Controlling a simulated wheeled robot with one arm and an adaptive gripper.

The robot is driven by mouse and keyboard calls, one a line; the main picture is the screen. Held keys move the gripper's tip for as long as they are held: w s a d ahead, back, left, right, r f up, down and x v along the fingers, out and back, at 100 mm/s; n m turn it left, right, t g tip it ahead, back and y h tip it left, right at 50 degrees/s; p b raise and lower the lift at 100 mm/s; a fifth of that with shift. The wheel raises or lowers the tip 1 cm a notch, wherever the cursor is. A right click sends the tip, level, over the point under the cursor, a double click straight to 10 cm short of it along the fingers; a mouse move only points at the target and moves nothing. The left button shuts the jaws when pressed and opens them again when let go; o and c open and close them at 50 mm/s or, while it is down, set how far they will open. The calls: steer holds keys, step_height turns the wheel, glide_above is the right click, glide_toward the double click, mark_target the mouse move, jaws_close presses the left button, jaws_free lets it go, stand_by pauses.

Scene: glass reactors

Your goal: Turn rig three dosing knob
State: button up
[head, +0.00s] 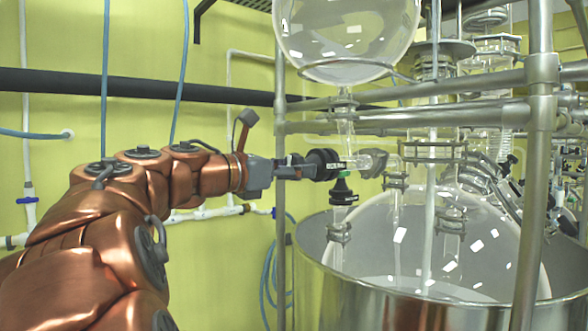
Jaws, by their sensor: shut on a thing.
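The black dosing knob (325,163) sits at the left end of a horizontal glass valve (372,163) under the round flask. My gripper (305,170) reaches in from the left and is shut on this knob. The fingers are small in the view, and their far side is hidden. A second black knob (343,193) with a green ring hangs just below the valve, apart from the fingers. No rig number is readable here.
A round glass flask (345,35) hangs above the valve. Metal frame bars (450,118) and an upright post (537,170) stand to the right. A large glass vessel (460,240) sits in a steel bath (340,285) below. Blue hoses (268,275) hang by the wall.

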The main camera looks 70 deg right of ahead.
steer(key=shift+r+n, duration=0.1)
steer(key=shift+n, duration=0.2)
steer(key=o, duration=1.2)
steer(key=shift+c, duration=0.2)
steer(key=shift+w, duration=0.1)
steer(key=v, duration=1.2)
